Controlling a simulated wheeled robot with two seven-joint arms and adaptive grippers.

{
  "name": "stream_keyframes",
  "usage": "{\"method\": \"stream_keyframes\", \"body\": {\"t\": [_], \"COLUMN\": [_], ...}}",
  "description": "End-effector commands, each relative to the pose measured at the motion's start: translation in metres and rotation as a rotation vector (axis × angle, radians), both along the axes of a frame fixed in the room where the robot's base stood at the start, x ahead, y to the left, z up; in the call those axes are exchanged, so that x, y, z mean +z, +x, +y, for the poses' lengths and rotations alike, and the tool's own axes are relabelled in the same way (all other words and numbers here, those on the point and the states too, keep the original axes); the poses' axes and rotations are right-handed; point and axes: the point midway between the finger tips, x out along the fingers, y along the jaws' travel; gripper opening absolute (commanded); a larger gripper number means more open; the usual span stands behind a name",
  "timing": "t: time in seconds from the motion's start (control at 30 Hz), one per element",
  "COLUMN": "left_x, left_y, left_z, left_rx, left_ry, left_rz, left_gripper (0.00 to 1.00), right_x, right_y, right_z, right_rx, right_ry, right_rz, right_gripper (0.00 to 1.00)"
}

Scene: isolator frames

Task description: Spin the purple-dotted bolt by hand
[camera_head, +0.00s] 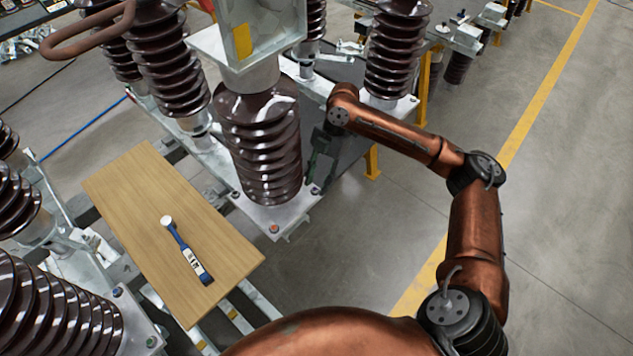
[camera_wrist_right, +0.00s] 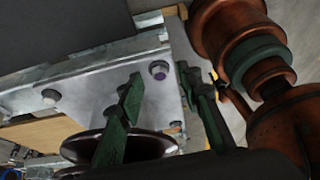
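The purple-dotted bolt (camera_wrist_right: 158,70) stands on a grey metal flange plate (camera_wrist_right: 95,97) in the right wrist view. My right gripper (camera_wrist_right: 160,77) has its two green fingers spread, one to each side of the bolt in the picture. I see gaps between the bolt and both fingers; whether the tips are level with it I cannot tell. In the head view my right gripper (camera_head: 317,165) is beside the base of the central brown insulator (camera_head: 258,140). A bolt (camera_head: 315,190) shows just below it, its dot too small to be sure of. My left gripper is out of view.
Other bolts sit on the plate, one with a red dot (camera_head: 273,229) at the front corner. More ribbed insulators (camera_head: 395,50) stand around. The floor right of the frame is clear.

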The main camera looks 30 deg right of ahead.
Motion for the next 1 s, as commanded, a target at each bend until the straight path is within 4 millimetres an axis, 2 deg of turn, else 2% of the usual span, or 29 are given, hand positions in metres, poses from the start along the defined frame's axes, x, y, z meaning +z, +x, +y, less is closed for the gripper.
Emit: {"method": "stream_keyframes", "body": {"t": [0.3, 0.77, 1.0], "left_x": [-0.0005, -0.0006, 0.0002], "left_y": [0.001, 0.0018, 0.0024], "left_z": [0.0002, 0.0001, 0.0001], "left_rx": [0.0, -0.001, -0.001], "left_ry": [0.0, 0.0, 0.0], "left_rz": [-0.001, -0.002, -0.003], "left_gripper": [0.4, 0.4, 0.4], "right_x": [-0.0026, -0.0026, -0.0023], "right_y": [-0.0005, -0.0005, -0.0008], "right_z": [0.0011, 0.001, 0.001], "right_rx": [0.0, 0.0, -0.002], "right_ry": [0.0, 0.0, 0.0], "right_rz": [0.0, 0.0, 0.001], "right_gripper": [0.32, 0.0, 0.0]}}
